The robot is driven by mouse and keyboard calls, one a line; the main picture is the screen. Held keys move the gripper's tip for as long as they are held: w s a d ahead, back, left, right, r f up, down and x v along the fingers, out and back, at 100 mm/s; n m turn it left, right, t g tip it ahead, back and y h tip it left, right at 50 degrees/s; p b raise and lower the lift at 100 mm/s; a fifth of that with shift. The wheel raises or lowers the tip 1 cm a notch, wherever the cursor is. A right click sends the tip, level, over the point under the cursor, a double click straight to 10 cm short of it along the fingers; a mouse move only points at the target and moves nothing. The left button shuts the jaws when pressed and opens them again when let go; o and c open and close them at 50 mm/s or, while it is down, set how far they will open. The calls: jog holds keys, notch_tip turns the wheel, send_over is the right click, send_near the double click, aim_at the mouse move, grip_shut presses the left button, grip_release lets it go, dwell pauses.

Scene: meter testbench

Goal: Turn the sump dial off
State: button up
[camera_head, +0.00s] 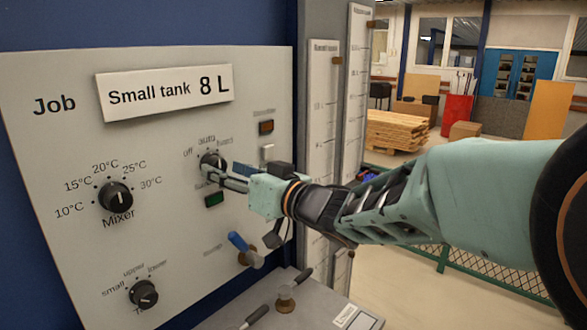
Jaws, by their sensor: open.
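The sump dial (209,158) is a black knob on the pale panel, with the marks off, auto and hand around its top. The label below it is mostly covered by my gripper. My gripper (218,172) comes in from the right, with its fingers at the dial's lower right side. The fingers are open and overlap the dial in the picture; I cannot tell whether they touch it. The dial's pointer is too small and partly hidden, so its setting is unclear.
The mixer dial (115,197) is to the left and another dial (143,293) is below. A blue-handled valve (245,249) and a lever (285,299) stick out under my gripper. Tall gauges (322,120) stand right of the panel.

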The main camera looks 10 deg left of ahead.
aim_at(220, 168)
jog(key=shift+x, duration=1.5)
jog(key=shift+c, duration=0.3)
jog(key=c, duration=1.1)
jog(key=shift+n+b, duration=0.3)
jog(key=shift+f+n+b, duration=0.15)
jog(key=shift+n+b, duration=0.6)
jog(key=shift+n, duration=0.05)
jog(key=n+b, duration=0.2)
jog(key=n, duration=0.1)
jog(key=shift+n+b, duration=1.15)
jog(key=shift+n, duration=0.75)
